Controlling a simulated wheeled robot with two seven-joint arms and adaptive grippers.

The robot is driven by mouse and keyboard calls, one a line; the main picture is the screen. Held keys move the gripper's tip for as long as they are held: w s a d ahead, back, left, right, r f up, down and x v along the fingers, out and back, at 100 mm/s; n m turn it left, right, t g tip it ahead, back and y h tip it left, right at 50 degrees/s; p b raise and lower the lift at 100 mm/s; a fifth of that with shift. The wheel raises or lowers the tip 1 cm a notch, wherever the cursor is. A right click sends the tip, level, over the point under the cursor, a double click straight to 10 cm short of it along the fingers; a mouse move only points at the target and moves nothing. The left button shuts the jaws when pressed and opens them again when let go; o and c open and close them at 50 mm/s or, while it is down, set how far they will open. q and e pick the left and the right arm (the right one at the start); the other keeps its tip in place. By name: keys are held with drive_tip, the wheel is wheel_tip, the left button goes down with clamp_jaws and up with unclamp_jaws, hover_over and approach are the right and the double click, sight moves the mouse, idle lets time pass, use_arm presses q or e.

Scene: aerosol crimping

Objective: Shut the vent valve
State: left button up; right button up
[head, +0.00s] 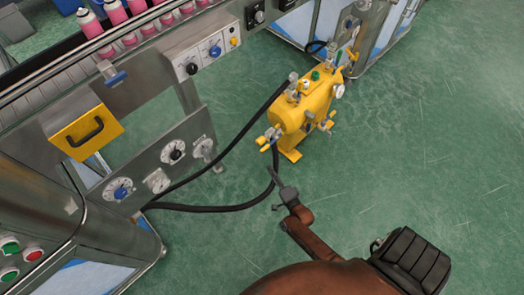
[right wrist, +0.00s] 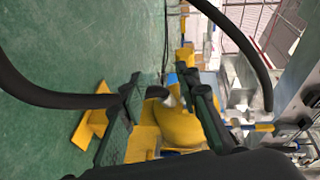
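The yellow tank (head: 308,105) stands on the green floor at upper centre right in the head view. It carries several small valves and fittings, including a valve with blue and yellow parts (head: 271,138) at its near left end. I cannot tell which one is the vent valve. My right gripper (head: 281,190) is below that near end. In the right wrist view its two dark fingers (right wrist: 163,80) are spread apart, with the yellow tank body (right wrist: 180,128) beyond and between them. Nothing is visibly held. A blue-tipped handle (right wrist: 264,127) shows to the right. My left gripper is out of view.
Black hoses (head: 215,209) run from the left machine to the tank area, close to my right gripper. A steel cabinet (head: 380,40) stands behind the tank. The floor at right is clear.

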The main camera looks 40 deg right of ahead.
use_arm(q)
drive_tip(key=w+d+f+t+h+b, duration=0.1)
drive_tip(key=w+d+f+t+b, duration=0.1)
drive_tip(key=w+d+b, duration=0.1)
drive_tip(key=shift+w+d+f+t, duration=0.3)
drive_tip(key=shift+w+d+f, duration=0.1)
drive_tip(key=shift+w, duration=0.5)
use_arm(e)
drive_tip(key=w+d+r+m+h, duration=0.1)
drive_tip(key=w+d, duration=0.1)
drive_tip(key=w, duration=0.2)
drive_tip(key=w+d+r+m+t+h, duration=0.1)
drive_tip(key=w+d+m, duration=0.1)
drive_tip(key=w, duration=0.3)
drive_tip(key=shift+w+d+r, duration=0.3)
drive_tip(key=shift+c, duration=0.5)
clamp_jaws()
